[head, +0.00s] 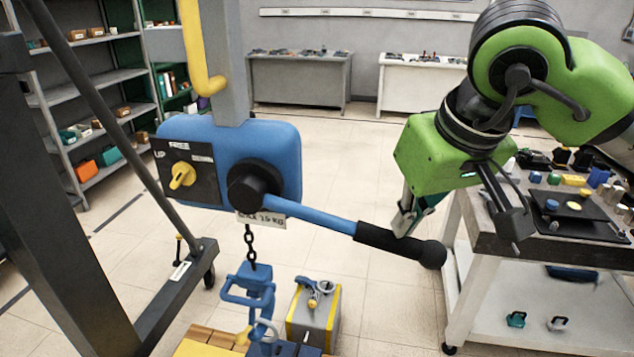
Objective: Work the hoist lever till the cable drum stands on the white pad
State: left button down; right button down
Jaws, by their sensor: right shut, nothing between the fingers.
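The blue hoist (285,150) hangs from a grey post, with a yellow selector knob (182,175) on a black plate marked UP and FREE. I cannot tell which mark the knob points to. The hoist lever (315,211) slopes down to the right, ending in a black grip (385,239) and a round knob. My right gripper (404,222) is shut and empty, its fingertips at the grip's upper edge; I cannot tell whether they touch. A chain (249,243) runs down to a blue hook block (250,288). I cannot make out the cable drum or white pad. My left gripper is out of view.
A dark frame post stands at the left. A cluttered workbench (487,238) stands at the right. Open floor lies behind.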

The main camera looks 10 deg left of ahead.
jog(key=shift+f, duration=0.1)
jog(key=f+b, duration=0.2)
jog(key=shift+a+f, duration=0.2)
jog(key=shift+f, duration=0.1)
jog(key=shift+r+p, duration=0.6)
jog(key=shift+r, duration=0.15)
jog(key=r+p, duration=0.4)
jog(key=r, duration=0.1)
jog(key=r+p, duration=0.2)
jog(key=r, duration=0.1)
jog(key=shift+d, duration=0.25)
notch_tip(320, 180, up, 10)
jog(key=a+p, duration=0.2)
jog(key=p, duration=0.6)
jog(key=shift+w+f, duration=0.1)
